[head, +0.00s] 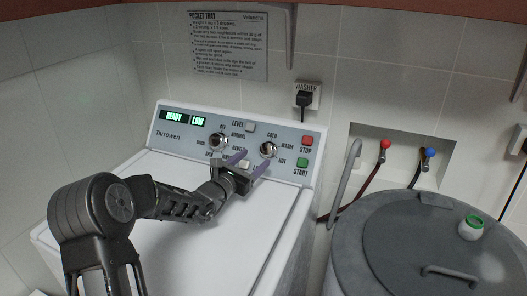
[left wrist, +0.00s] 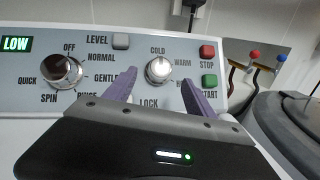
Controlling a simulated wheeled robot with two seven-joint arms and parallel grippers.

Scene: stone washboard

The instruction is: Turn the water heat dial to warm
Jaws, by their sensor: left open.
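The water heat dial (head: 268,149) is a round silver knob on the washer's control panel, with COLD above it, WARM at its right and HOT at lower right. It also shows in the left wrist view (left wrist: 158,70). I cannot tell which label it points at. My left gripper (head: 252,161) is open, its two purple fingers reaching toward the panel just below the dial in the head view. In the left wrist view, the dial appears between and beyond the fingertips (left wrist: 157,79). Contact is not visible. The right finger partly covers the HOT label. My right gripper is not in view.
A second silver knob (head: 219,141) for the wash cycle sits left of the dial. A red STOP button (head: 307,140) and a green START button (head: 302,163) are close on the right. A grey lidded drum (head: 400,245) stands at the right.

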